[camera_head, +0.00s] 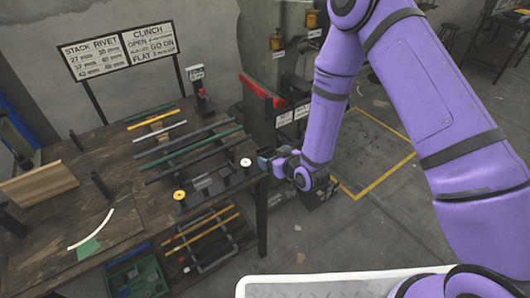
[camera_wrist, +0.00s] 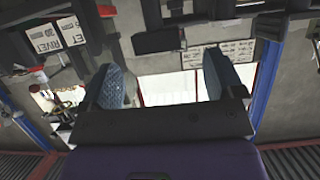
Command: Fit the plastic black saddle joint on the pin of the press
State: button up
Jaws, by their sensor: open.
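My gripper (camera_head: 266,162) is at the right end of the workbench, beside the white-topped spool, in the head view. In the wrist view its two blue pads (camera_wrist: 165,82) stand wide apart with nothing between them. The green press (camera_head: 278,70), with a red bar (camera_head: 262,91), stands behind the bench's right end. I cannot make out its pin. Small dark and grey parts (camera_head: 205,184) sit on a dark plate near the bench's front right. I cannot tell whether one is the black saddle joint. A dark block (camera_wrist: 157,40) shows beyond the pads in the wrist view.
The wooden workbench (camera_head: 125,215) holds several long rods, a yellow spool (camera_head: 179,195) and a white-topped spool (camera_head: 245,163). A sign board (camera_head: 120,50) stands at its back. A green toolbox (camera_head: 137,277) sits below. Clear floor lies right, around yellow lines (camera_head: 385,175).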

aim_at(267, 152)
jog(key=shift+r+x, duration=0.2)
jog(key=shift+x, duration=2.15)
jog(key=shift+w+d, duration=0.1)
jog(key=shift+w, duration=0.05)
jog(key=c, duration=1)
